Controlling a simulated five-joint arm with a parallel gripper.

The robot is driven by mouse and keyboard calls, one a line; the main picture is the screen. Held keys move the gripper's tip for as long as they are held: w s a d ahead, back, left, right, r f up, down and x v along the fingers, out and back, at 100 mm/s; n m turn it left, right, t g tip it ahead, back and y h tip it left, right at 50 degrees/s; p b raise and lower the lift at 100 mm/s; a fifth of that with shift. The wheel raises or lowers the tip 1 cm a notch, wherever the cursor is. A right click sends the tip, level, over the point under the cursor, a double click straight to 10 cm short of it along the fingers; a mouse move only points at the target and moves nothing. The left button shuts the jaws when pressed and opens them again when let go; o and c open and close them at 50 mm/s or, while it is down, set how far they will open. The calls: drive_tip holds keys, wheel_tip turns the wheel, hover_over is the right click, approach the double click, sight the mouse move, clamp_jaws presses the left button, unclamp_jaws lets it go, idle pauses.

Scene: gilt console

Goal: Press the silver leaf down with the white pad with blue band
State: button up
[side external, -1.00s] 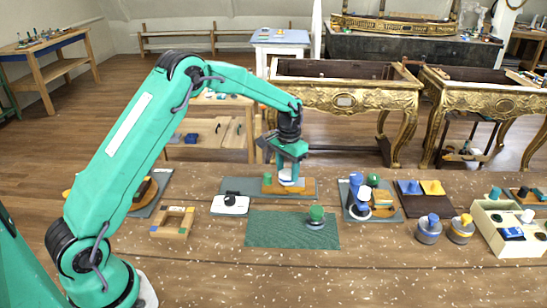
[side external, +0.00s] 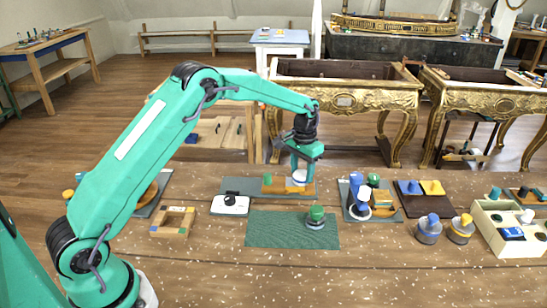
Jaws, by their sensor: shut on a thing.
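My gripper (side external: 301,168) is shut on the white pad (side external: 300,177) and holds it upright over the right part of a small orange-brown board (side external: 275,188). The pad's blue band is too small to make out between the fingers. The pad is at or just above the board's surface; I cannot tell whether it touches. The silver leaf is not clear: a pale patch (side external: 293,184) shows on the board beside and below the pad, and the pad and fingers hide part of the surface there.
A green mat (side external: 275,231) with a green-knobbed pad (side external: 316,217) lies in front. A white block with a black knob (side external: 231,203) is at left, near a wooden frame (side external: 173,222). Blue and white items (side external: 358,195) stand close at right. A cream compartment box (side external: 507,240) is far right.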

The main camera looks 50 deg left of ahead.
drive_tip(key=shift+s+a, duration=1.5)
drive_tip(key=shift+s, duration=0.05)
drive_tip(key=shift+w+d, duration=1.75)
drive_tip(key=shift+r, duration=3.85)
drive_tip(key=shift+d, duration=0.1)
